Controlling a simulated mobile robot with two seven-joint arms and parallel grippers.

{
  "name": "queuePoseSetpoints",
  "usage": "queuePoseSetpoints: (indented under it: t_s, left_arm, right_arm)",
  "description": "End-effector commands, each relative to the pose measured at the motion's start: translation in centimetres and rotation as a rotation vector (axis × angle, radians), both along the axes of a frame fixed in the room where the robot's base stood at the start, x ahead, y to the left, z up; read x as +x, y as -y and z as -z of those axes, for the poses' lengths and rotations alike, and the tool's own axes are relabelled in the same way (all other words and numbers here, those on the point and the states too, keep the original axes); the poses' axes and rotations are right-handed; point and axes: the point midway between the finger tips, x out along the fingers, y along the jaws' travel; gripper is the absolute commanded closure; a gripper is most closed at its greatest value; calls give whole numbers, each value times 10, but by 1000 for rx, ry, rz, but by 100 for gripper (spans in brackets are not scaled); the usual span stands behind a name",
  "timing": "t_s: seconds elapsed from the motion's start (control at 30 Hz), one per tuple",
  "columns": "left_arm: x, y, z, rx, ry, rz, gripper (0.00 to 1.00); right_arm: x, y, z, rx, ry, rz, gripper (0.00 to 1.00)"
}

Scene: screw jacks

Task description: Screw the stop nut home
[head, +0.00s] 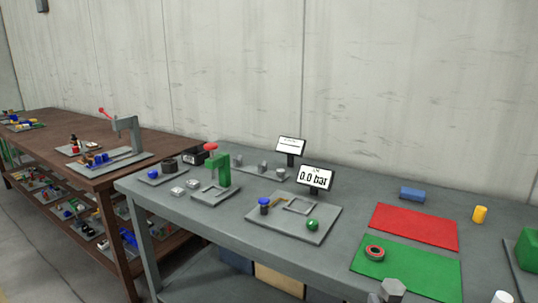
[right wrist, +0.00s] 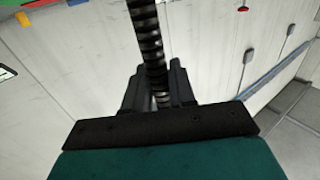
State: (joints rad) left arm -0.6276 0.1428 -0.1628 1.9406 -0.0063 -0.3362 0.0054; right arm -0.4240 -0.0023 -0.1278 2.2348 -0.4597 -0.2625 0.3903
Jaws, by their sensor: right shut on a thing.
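My right gripper (right wrist: 157,80) fills the lower middle of the right wrist view, with its dark fingers on either side of a dark threaded rod (right wrist: 147,35). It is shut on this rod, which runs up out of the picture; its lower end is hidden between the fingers. I cannot make out the right gripper clearly in the head view. A grey hexagonal piece (head: 393,289) shows at the bottom edge of the head view; I cannot tell whether it is the stop nut. A red and dark ring (head: 374,252) lies on the green mat. My left gripper is not in view.
A green clamp (head: 223,172) stands left. A brown bench (head: 75,157) stands beyond.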

Motion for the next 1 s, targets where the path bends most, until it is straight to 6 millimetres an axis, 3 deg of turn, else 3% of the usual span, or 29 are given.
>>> queuePoseSetpoints:
  t_s: [0.53, 1.0]
  left_arm:
    - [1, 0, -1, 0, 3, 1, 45]
    - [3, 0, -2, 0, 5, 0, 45]
  right_arm:
    - [1, -8, -6, -1, 14, -39, 100]
    - [-5, -74, -10, -5, 13, -371, 100]
